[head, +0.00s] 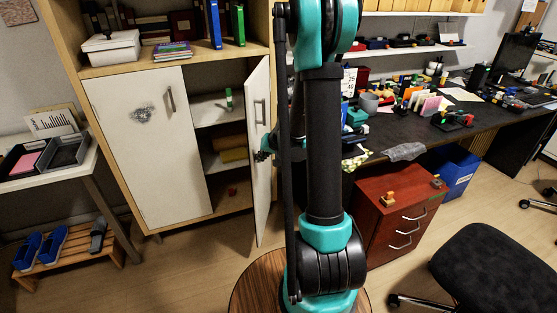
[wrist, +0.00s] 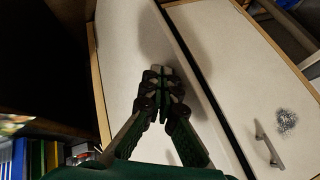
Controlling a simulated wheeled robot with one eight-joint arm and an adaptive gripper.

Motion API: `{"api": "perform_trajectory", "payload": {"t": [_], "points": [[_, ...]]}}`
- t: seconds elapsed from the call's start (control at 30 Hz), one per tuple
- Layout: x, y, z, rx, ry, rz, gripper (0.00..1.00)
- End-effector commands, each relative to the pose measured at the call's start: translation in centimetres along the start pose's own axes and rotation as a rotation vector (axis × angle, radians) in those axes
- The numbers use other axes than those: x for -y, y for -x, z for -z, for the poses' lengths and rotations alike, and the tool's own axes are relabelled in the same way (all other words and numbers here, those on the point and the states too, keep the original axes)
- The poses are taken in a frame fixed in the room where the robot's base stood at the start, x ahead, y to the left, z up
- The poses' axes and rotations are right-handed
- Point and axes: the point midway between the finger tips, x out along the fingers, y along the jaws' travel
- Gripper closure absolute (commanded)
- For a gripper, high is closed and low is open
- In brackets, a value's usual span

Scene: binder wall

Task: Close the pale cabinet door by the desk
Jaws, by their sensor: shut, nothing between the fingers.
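The pale cabinet door by the desk (head: 258,190) stands open, swung out from the right side of the cabinet, with its bar handle on its face. My gripper (head: 264,155) is at the right of this door, near its handle, and partly hidden by my arm. In the wrist view the fingers of my gripper (wrist: 160,75) are together and empty, pointing at a pale panel (wrist: 125,45) that fills the middle. Whether the tips touch it, I cannot tell. The left cabinet door (head: 140,150) is shut and has a grey smudge; it also shows in the wrist view (wrist: 240,70).
Inside the open cabinet, shelves hold a green-and-white item (head: 229,99) and yellow items (head: 233,155). The red-brown drawer unit (head: 385,225) and the dark desk (head: 400,130) stand to the right. Floor (head: 200,265) in front of the cabinet is clear.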

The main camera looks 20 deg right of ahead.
Motion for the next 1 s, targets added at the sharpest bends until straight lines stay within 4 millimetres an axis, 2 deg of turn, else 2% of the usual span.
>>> {"api": "perform_trajectory", "payload": {"t": [0.03,0.23,0.47,0.67,1.0], "points": [[1.3,-0.7,0.0,0.004,0.007,0.002,1.0],[6.0,-3.5,0.6,0.003,0.006,0.002,1.0],[11.4,-7.3,2.2,-0.078,-0.141,-0.078,1.0],[15.4,-10.8,4.7,-0.148,-0.271,-0.148,1.0],[21.0,-16.9,10.6,-0.267,-0.497,-0.268,1.0]]}}
